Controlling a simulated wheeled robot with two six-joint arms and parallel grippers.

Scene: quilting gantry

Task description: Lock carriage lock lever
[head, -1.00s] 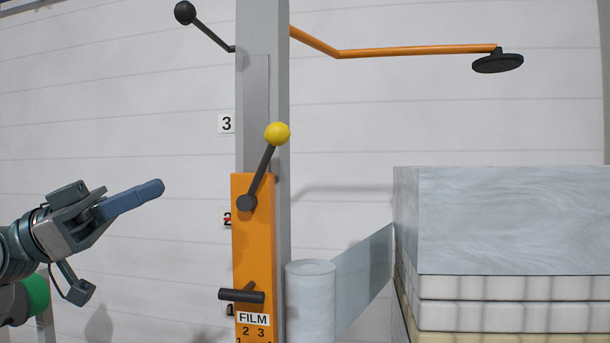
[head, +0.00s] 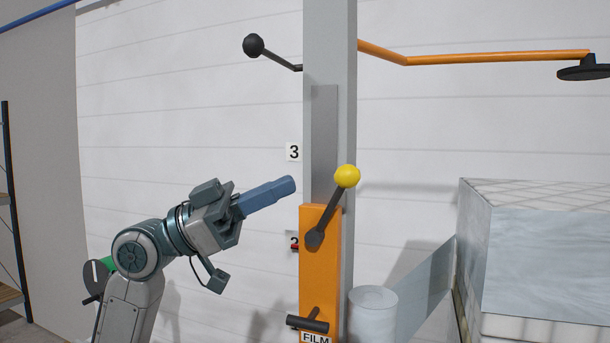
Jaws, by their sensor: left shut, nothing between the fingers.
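The lever (head: 330,212) is a dark rod with a yellow ball knob (head: 347,176). It is pivoted on the orange carriage (head: 318,272) and tilts up and to the right. The carriage sits on a grey upright mast (head: 330,75). My left gripper (head: 291,186) is shut and empty, its blue fingers pointing right, to the left of the knob and apart from it in the picture. My right gripper is out of the view.
A dark T-handle (head: 308,321) sticks out low on the carriage. A black-ball rod (head: 254,46) and an orange arm (head: 470,58) extend from the mast. A film roll (head: 373,302) feeds film to a wrapped stack (head: 545,235) at the right.

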